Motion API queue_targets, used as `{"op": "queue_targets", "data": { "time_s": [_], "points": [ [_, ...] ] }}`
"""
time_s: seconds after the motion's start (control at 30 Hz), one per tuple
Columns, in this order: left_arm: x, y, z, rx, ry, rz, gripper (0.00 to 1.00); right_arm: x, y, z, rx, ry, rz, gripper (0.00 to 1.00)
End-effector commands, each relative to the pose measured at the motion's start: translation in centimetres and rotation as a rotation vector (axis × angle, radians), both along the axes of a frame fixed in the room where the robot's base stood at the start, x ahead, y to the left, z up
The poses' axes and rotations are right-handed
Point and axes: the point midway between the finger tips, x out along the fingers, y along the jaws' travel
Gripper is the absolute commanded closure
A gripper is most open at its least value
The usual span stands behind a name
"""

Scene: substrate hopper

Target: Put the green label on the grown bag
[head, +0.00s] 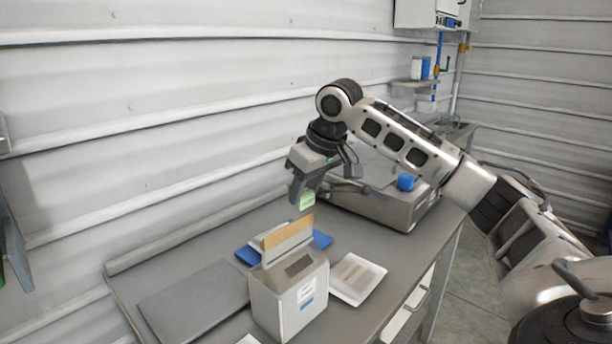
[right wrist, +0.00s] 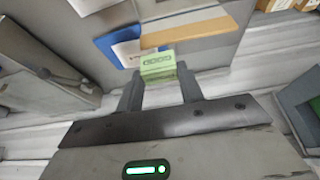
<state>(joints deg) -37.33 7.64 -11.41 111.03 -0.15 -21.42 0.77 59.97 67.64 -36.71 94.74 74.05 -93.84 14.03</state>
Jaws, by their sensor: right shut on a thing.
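My right gripper (head: 304,192) is shut on the green label (head: 307,201), holding it in the air behind and above the grey box. In the right wrist view the label (right wrist: 158,66) stands between the two fingertips (right wrist: 159,82), with dark printing on it. I cannot tell for sure which thing is the grown bag. A whitish flat packet (right wrist: 127,52) lies on a blue mat (head: 322,240) behind the box, partly hidden by it. The label is apart from the packet. My left gripper is not in view.
The grey box (head: 290,305) with a tan-edged board (head: 287,232) rises at the front of the grey table. A white tray (head: 357,279) lies to its right and a dark grey plate (head: 195,304) to its left. A grey machine (head: 385,205) stands behind, under my arm.

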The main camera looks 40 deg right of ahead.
Motion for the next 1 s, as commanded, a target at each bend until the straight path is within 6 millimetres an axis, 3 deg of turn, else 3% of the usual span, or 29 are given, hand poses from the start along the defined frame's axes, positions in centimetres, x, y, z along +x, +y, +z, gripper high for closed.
{"op": "queue_targets", "data": {
  "time_s": [0.4, 1.0],
  "points": [
    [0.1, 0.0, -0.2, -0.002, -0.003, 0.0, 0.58, 0.0, 0.0, -3.4, 0.0, 0.0, -0.001, 0.84],
    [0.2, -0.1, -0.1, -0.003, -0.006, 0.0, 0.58, -0.2, 0.1, -4.6, 0.0, 0.017, 0.003, 0.84]
  ]
}}
